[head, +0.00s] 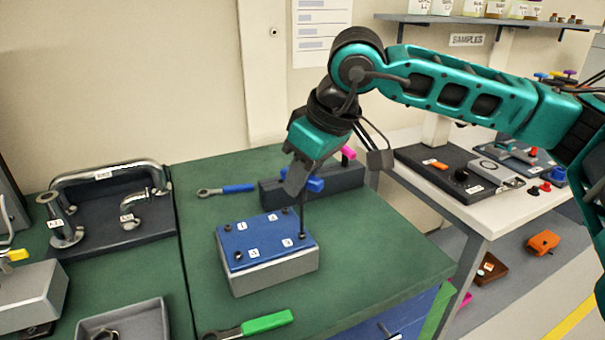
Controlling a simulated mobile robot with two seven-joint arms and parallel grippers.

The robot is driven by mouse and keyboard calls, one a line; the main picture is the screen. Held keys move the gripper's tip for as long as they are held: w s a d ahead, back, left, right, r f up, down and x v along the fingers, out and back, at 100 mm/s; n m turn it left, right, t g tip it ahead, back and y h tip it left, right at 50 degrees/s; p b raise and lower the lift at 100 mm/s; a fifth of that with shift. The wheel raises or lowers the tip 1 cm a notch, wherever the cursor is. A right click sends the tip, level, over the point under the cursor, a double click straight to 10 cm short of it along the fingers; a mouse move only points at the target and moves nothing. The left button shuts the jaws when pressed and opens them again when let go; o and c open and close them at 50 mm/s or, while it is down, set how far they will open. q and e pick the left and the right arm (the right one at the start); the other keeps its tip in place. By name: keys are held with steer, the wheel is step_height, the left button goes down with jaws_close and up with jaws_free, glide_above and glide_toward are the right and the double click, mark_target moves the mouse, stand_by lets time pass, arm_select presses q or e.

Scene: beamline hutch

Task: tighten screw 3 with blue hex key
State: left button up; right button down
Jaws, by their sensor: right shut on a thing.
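My right gripper (298,178) points down above the blue plate and is shut on the blue hex key (315,184). The key's dark shaft runs down to the plate's right corner, at or just above the screw (302,236) there; I cannot tell if its tip is seated. The blue plate (265,239) lies on a light grey block and has dark screws near its corners, with small white number labels beside them. The numbers are too small to read surely. My left gripper is not in view.
A dark rack (338,186) with a pink-handled key (348,153) stands just behind. A blue-handled wrench (226,189) lies behind the block, a green-handled tool (262,324) in front. A grey tray (130,323) and pipe fittings (110,174) are left. The green bench is clear right of the block.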

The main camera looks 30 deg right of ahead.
steer(key=shift+f+b, duration=0.55)
stand_by(0.4)
stand_by(0.4)
steer(key=shift+f+m+b, duration=0.1)
steer(key=shift+m+b, duration=0.25)
steer(key=shift+m, duration=0.05)
steer(key=shift+a+m+h+b, duration=0.1)
steer(key=shift+m+h+b, duration=0.4)
steer(key=shift+m, duration=0.5)
steer(key=shift+m+t, duration=0.3)
steer(key=shift+m, duration=0.4)
steer(key=shift+h, duration=0.3)
